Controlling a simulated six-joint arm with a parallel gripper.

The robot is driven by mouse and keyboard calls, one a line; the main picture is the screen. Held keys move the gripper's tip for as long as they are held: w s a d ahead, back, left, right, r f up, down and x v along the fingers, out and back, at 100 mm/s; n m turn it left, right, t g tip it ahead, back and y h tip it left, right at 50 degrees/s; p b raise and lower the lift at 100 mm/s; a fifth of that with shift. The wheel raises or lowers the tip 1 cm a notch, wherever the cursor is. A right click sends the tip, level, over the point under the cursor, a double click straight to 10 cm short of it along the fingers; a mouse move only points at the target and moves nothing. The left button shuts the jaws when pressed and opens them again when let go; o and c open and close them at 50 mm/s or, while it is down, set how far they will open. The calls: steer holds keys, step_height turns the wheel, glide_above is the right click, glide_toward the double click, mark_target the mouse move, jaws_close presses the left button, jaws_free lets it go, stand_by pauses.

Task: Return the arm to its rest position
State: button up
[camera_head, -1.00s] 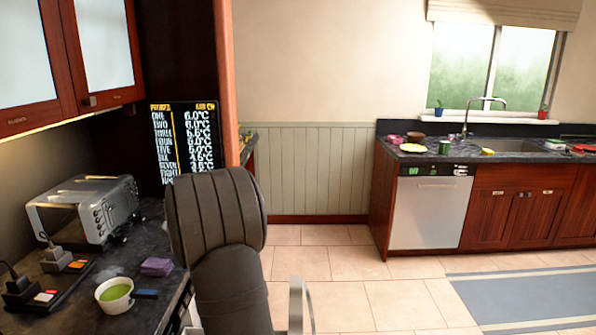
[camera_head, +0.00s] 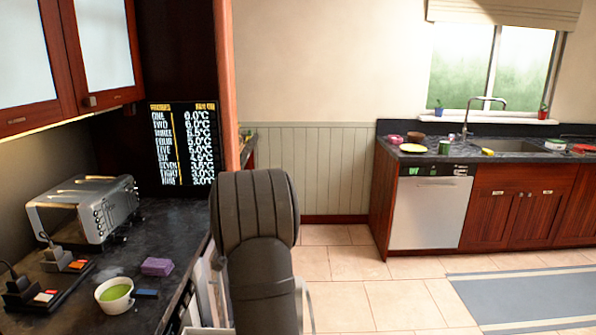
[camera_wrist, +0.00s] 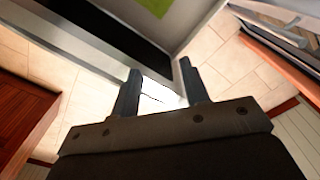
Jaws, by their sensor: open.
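My arm (camera_head: 262,230) stands in the middle foreground of the head view, just right of the left counter; its dark padded links hide what lies behind. My gripper (camera_wrist: 159,70) shows in the wrist view, with its two dark fingers apart and nothing seen between them but background. Beyond the fingertips is a pale metal-edged appliance front or drawer (camera_wrist: 110,48) with a dark panel. I cannot tell how far it is from the fingers. In the head view the gripper's fingers are not seen.
The left counter (camera_head: 190,222) holds a toaster (camera_head: 88,208), a purple sponge (camera_head: 157,267), a bowl with green content (camera_head: 115,295) and plugs on a power strip (camera_head: 48,285). A dishwasher (camera_head: 430,213) and sink counter stand at the right. Tiled floor (camera_head: 350,265) is open between.

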steer(key=d+f+n, duration=0.4)
steer(key=d+f, duration=0.2)
steer(key=d, duration=0.3)
steer(key=shift+d+f, duration=0.15)
steer(key=shift+d, duration=0.15)
